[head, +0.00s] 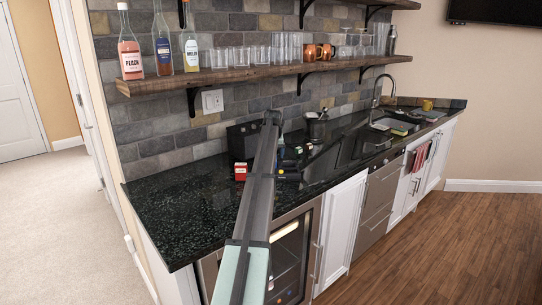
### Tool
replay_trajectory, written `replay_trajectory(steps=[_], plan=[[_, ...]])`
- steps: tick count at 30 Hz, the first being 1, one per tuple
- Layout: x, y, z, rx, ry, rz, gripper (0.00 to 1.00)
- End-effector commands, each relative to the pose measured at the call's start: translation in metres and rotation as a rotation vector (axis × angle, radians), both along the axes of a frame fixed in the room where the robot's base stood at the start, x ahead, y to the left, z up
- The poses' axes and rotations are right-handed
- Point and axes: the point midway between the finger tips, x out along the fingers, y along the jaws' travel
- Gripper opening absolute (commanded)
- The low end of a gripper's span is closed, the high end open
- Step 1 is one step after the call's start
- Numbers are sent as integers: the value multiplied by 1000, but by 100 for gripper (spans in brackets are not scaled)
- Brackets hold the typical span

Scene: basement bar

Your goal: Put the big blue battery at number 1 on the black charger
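A small dark blue object (281,153) shows just right of my arm on the black counter, partly hidden by the arm. It may be the big blue battery, but it is too small to be sure. A low black piece (289,165) with a yellow spot lies in front of it; I cannot tell whether this is the charger, and no number can be read. My arm reaches from the bottom of the head view up over the counter. I cannot make out my gripper; it seems hidden behind the arm.
A red box-like item (241,172) and a black boxy appliance (241,141) stand left of my arm. A dark container (316,126) stands at right near the wall. A wooden shelf (225,76) with bottles and glasses hangs above. The counter's left front (185,205) is mostly clear.

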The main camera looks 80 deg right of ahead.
Motion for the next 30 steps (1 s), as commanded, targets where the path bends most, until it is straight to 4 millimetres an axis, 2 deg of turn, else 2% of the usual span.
replay_trajectory(steps=[12,18,24,30], plan=[[-5,29,71,-3,-1,0,92],[-7,41,101,-3,-1,0,92],[-8,47,116,-1,0,0,92],[-9,49,121,-1,0,0,92]])
